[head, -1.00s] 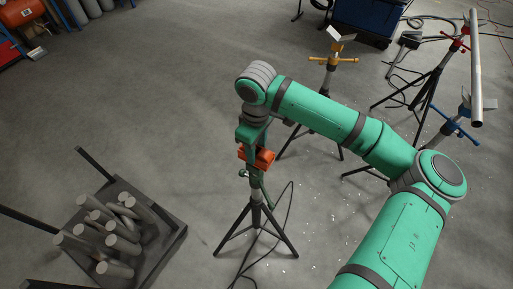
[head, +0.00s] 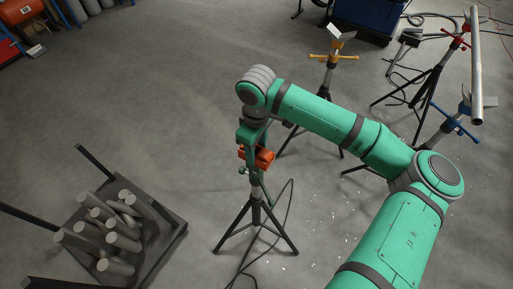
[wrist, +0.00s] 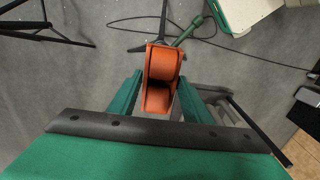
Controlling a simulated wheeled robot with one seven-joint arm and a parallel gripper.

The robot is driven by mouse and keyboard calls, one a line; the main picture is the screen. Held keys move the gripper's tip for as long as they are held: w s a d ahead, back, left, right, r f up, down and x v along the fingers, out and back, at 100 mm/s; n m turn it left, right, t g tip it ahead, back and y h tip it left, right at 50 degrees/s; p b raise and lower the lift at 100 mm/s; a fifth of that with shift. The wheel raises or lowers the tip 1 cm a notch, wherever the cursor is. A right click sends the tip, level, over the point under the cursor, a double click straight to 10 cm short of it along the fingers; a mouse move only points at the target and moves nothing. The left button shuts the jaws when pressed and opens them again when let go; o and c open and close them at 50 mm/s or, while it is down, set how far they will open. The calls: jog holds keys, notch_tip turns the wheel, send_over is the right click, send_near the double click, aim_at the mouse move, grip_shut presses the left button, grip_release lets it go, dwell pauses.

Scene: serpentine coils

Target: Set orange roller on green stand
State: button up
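The orange roller (head: 264,158) is at the top of the green stand (head: 254,188), a tripod with dark legs. My gripper (head: 252,148) points down from above the stand, with the roller at its fingertips. In the wrist view the roller (wrist: 161,75) sits between the two green fingers, which lie close against its sides. My gripper looks shut on it. The stand's green handle (wrist: 190,32) shows just beyond the roller. My gripper hides part of the contact between roller and stand, so I cannot tell if the roller is fully seated.
A dark crate (head: 160,250) with upright posts and several grey cylinders stands at lower left. A yellow-topped stand (head: 332,60), a blue-topped stand (head: 455,125) and a red-topped stand (head: 440,72) stand right. Black cable lies near the green stand. The floor at left centre is clear.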

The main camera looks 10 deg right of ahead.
jog(key=shift+o, duration=1.3)
notch_tip(320, 180, up, 11)
jog(key=shift+f, duration=0.15)
